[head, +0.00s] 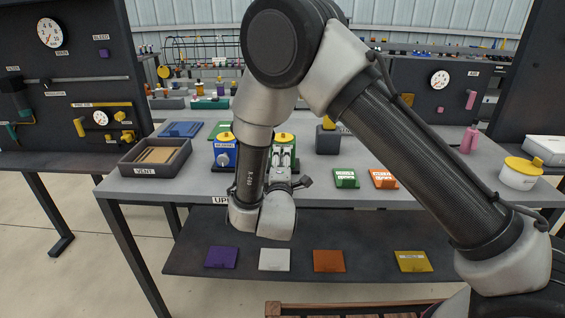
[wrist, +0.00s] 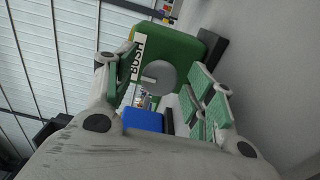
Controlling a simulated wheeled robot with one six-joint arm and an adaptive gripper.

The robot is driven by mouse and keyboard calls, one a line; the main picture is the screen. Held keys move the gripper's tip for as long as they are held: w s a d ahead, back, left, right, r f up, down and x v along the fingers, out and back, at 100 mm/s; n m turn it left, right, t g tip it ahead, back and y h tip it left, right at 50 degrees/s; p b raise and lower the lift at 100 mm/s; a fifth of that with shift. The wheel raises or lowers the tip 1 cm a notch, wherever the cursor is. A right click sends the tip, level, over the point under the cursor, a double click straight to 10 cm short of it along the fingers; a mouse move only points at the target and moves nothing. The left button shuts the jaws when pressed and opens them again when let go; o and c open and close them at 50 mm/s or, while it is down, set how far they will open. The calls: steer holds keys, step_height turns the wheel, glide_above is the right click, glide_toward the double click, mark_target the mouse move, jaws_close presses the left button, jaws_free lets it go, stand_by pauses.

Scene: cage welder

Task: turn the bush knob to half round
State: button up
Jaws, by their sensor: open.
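In the wrist view a green box (wrist: 190,50) carries a white label reading BUSH (wrist: 132,72). A round grey knob (wrist: 162,72) is on its face, with a small pale bar across the knob's edge. My gripper (wrist: 163,82) is open, with a green-padded finger on either side of the knob. I cannot tell whether either finger touches it. In the head view my gripper (head: 284,160) is at the bench, in front of a yellow-topped unit (head: 284,137). My arm and gripper hide most of that area, and the BUSH label is not readable there.
A blue yellow-topped unit (head: 222,150) stands close left of my gripper. A VENT tray (head: 155,172) is farther left. Green (head: 345,178) and orange (head: 383,179) blocks lie to the right. A white tub (head: 519,176) stands at the right end. The lower shelf (head: 190,240) holds several coloured plates.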

steer(key=shift+w, duration=0.45)
steer(key=c, duration=1.1)
steer(key=shift+m, duration=0.3)
